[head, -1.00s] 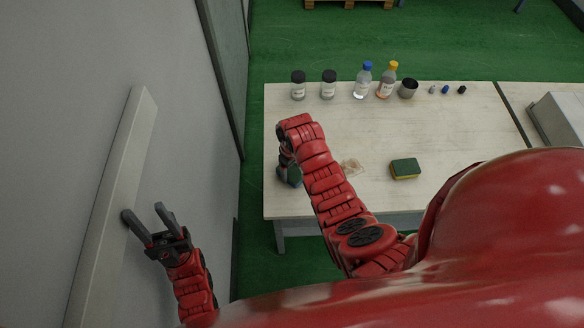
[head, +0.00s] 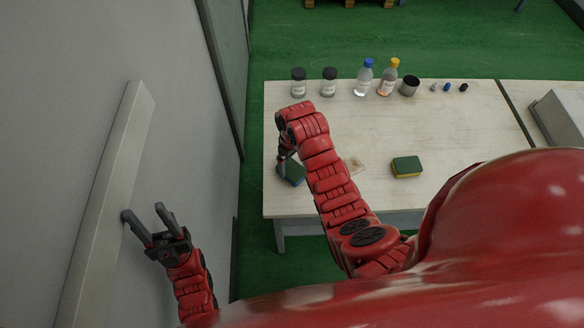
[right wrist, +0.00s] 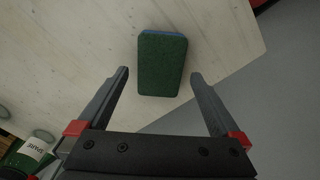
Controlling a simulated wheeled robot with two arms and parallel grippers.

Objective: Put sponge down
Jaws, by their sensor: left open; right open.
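A dark green and blue sponge (head: 292,175) lies flat on the table at its left front corner. In the right wrist view the sponge (right wrist: 162,64) lies just beyond and between the fingertips, with bare table around it. My right gripper (right wrist: 158,75) is open and apart from the sponge. In the head view my right gripper (head: 282,158) is above the sponge and partly hidden by my arm. A second sponge, green and yellow (head: 407,167), lies to the right on the table. My left gripper (head: 146,220) is open and empty near the wall at the left.
The pale wooden table (head: 450,130) has jars (head: 299,83), bottles (head: 363,78), a dark cup (head: 409,86) and small items along its back edge. A brownish stain (head: 355,165) is near the middle. A grey box (head: 562,118) stands at the right.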

